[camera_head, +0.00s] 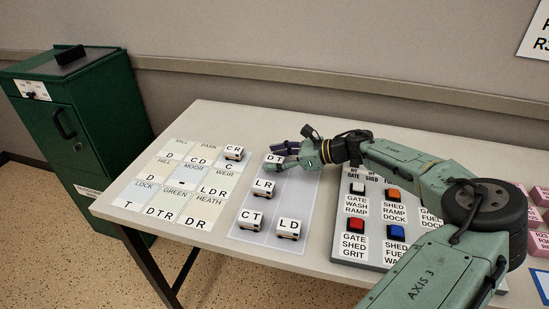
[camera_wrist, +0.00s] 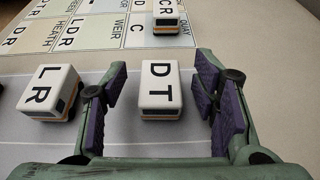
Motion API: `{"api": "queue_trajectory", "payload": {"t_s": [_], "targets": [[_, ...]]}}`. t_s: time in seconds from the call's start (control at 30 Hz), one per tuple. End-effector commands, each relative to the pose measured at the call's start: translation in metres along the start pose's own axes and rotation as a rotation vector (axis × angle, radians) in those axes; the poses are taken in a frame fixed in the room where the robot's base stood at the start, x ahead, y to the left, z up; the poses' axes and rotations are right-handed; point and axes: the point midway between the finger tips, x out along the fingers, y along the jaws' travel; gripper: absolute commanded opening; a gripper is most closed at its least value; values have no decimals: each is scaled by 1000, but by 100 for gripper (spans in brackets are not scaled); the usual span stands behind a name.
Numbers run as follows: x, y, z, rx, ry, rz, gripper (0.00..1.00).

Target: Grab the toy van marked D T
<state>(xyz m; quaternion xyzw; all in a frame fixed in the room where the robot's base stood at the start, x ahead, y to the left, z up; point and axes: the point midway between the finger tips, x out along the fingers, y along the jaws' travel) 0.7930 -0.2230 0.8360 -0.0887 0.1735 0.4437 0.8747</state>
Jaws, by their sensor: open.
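The toy van marked D T (camera_wrist: 160,88) is a small white block with dark letters on its roof, standing on a pale grey mat (camera_wrist: 150,145). In the wrist view it lies between the two purple-padded fingers of my gripper (camera_wrist: 160,95), with a gap on each side. The gripper is open. In the head view the D T van (camera_head: 273,159) is at the back of the mat, and my gripper (camera_head: 284,158) is low at its right side, partly covering it.
Van L R (camera_wrist: 48,92) stands just left of the left finger. Van C R (camera_wrist: 168,22) is farther off on the lettered grid (camera_head: 160,210). Vans C T (camera_head: 250,219) and L D (camera_head: 288,229) stand nearer the front. A button panel (camera_head: 372,215) is right of the mat.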

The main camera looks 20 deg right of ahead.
Motion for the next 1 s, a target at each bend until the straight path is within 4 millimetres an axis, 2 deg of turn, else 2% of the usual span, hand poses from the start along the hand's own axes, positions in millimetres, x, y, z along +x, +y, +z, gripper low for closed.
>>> {"api": "queue_trajectory", "payload": {"t_s": [0.3, 1.0], "targets": [[6, 0, -1, 0, 0, -2, 54], [6, 0, -1, 0, 0, -2, 7]]}}
